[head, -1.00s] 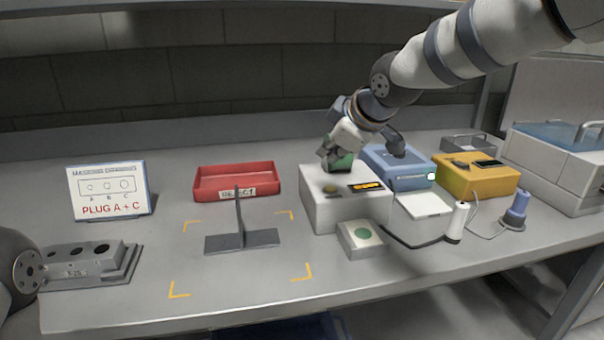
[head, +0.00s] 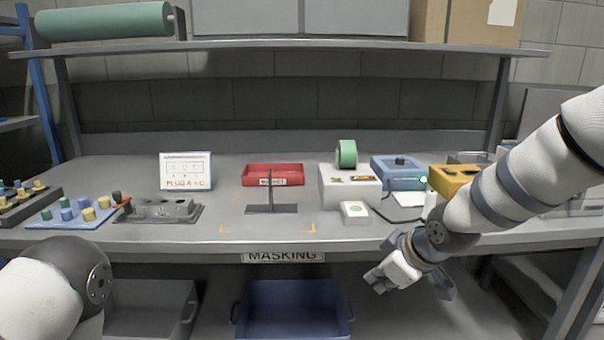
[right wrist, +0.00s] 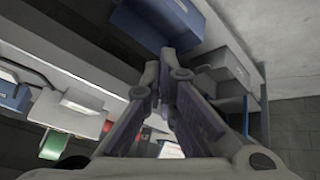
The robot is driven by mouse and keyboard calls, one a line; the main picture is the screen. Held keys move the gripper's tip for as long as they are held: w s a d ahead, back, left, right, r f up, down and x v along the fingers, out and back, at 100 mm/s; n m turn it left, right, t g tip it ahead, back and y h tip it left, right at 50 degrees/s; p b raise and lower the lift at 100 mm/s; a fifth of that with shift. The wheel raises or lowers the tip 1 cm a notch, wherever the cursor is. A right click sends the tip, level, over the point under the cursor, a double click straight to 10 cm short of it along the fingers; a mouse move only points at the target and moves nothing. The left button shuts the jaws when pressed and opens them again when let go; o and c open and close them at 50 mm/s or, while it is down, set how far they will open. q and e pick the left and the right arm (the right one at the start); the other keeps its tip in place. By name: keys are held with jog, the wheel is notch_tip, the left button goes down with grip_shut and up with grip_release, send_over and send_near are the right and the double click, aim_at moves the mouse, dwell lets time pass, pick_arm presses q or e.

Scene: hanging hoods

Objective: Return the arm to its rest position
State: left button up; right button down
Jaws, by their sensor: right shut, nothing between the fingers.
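My right arm comes in from the right, and its gripper (head: 382,281) hangs in front of the bench's front edge, below the bench top. The gripper is shut and empty, and its fingers come together in the right wrist view (right wrist: 160,68). It is apart from everything on the bench. Of my left arm, only a rounded white and dark grey link shows at the lower left of the head view. My left gripper is out of view.
The grey bench (head: 330,232) holds a white box (head: 333,192) with a green roll (head: 347,153), a blue box (head: 392,171), a yellow box (head: 446,178), a red tray (head: 262,171) and a grey stand (head: 270,207). A blue bin (head: 290,312) stands below. A shelf (head: 300,45) runs above.

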jog(key=s+d+f+m+g, duration=0.1)
jog(key=s+f+m+g, duration=0.35)
jog(key=s+f, duration=1.35)
jog(key=s+d+f+m+g+h, duration=0.1)
jog(key=s+d, duration=0.1)
jog(key=s, duration=0.6)
jog(key=s+d+f+m+g, duration=0.1)
jog(key=s+d+f+m, duration=0.1)
jog(key=s, duration=0.7)
jog(key=s+d+f+m+g+h, duration=0.1)
jog(key=s+d+f+m, duration=0.1)
jog(key=s, duration=0.6)
jog(key=shift+s+d+f+h, duration=0.2)
jog(key=shift+s+d+h, duration=0.1)
jog(key=shift+s, duration=0.1)
